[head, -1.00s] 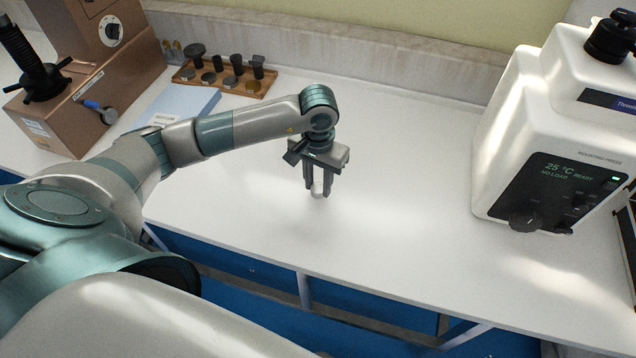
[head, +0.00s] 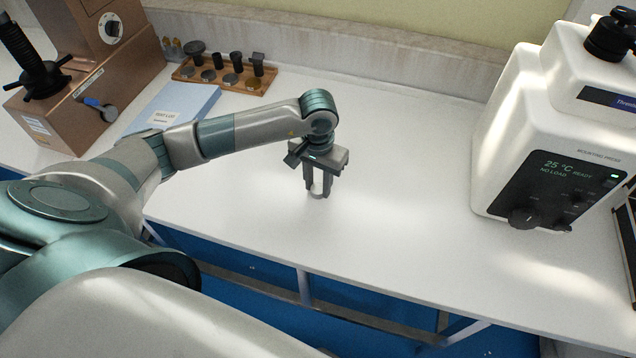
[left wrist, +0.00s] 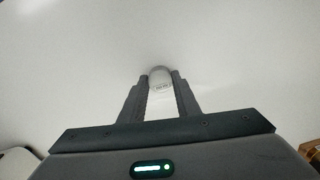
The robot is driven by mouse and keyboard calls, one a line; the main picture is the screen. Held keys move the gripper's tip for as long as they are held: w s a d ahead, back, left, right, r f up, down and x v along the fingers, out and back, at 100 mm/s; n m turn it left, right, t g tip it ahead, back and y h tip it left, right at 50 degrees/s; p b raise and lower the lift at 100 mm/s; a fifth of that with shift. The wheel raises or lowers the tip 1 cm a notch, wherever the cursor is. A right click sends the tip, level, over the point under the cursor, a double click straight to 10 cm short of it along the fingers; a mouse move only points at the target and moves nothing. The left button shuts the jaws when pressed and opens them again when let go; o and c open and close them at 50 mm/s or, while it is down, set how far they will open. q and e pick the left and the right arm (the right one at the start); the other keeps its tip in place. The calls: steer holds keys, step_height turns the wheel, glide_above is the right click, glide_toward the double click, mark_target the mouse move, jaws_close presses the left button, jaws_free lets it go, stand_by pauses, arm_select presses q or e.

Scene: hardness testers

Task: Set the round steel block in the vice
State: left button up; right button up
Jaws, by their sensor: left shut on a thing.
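My left gripper (head: 318,191) is shut on the round steel block (head: 317,188), low over the white bench near its front edge. In the left wrist view the block (left wrist: 161,80) is a small pale, shiny round piece with faint marking on its face. It sits between the two fingertips (left wrist: 161,88). I cannot tell whether the block touches the bench. No vice can be made out in either view. My right gripper is not in view.
A brown hardness tester (head: 75,105) stands at the back left, beside a blue book (head: 185,108) and a wooden tray (head: 242,91) of small parts. A white mounting press (head: 545,130) stands at the right. The bench between (head: 420,180) is clear.

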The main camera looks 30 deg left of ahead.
arm_select(q)
steer(key=o, duration=1.2)
